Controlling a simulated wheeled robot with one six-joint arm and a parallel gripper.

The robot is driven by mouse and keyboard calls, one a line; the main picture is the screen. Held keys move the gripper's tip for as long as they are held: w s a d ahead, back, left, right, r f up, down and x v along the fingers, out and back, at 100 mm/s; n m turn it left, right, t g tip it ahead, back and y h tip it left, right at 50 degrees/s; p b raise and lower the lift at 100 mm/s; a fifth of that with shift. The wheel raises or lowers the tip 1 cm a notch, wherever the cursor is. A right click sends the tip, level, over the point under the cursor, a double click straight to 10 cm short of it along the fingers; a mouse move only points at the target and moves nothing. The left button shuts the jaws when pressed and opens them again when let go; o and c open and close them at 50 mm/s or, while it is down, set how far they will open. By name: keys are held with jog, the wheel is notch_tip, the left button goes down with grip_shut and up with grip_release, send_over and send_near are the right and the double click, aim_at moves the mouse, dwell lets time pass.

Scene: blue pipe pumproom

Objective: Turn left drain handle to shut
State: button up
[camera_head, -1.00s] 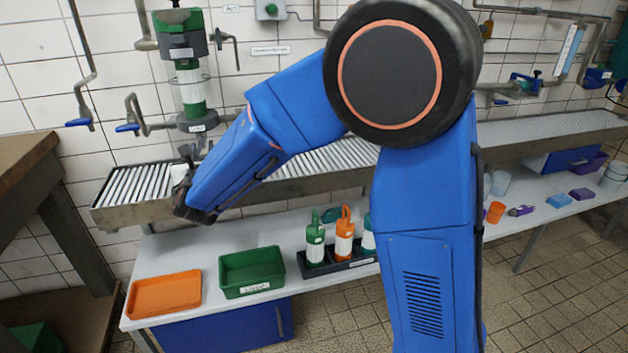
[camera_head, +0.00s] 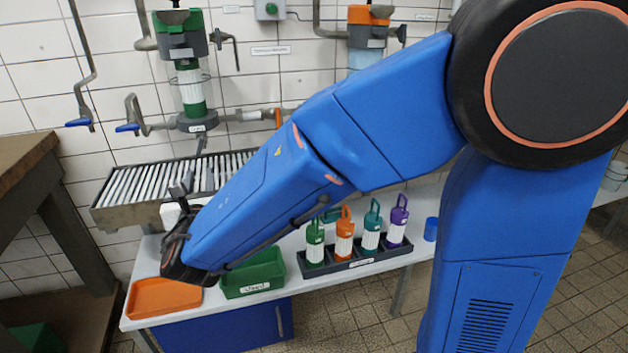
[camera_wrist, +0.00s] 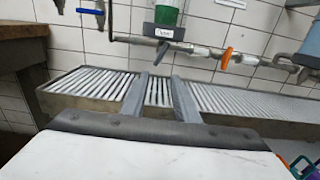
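An orange lever handle (camera_head: 278,118) sits on the horizontal grey drain pipe right of the left, green-topped vessel (camera_head: 181,45). It stands roughly crosswise to the pipe, and it also shows in the wrist view (camera_wrist: 226,58), tilted a little. My gripper (camera_head: 192,182) is above the left part of the roller conveyor, below and left of the handle. In the wrist view my gripper's two grey fingers (camera_wrist: 158,80) are apart with nothing between them. They point toward the conveyor and wall, and the handle lies up and right of them, untouched.
The roller conveyor (camera_head: 130,186) runs along the wall below the pipe. Blue-handled pipes (camera_head: 127,127) hang at left. An orange tray (camera_head: 166,297), a green bin (camera_head: 254,272) and a rack of bottles (camera_head: 355,262) stand on the lower table. An orange-topped vessel (camera_head: 368,28) is farther right.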

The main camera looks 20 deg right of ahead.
jog(key=s+d+m+g+h, duration=0.1)
jog(key=d+m, duration=0.3)
jog(key=d, duration=0.4)
jog(key=s+d+f+m+g+h, duration=0.1)
jog(key=s+d+m+g+h, duration=0.1)
jog(key=d+m, duration=0.3)
jog(key=s+d+f+m+g+h, duration=0.1)
jog(key=d+m+g+h, duration=0.3)
jog(key=d, duration=0.9)
jog(key=shift+s+d+f, duration=0.2)
jog(key=shift+s, duration=0.55)
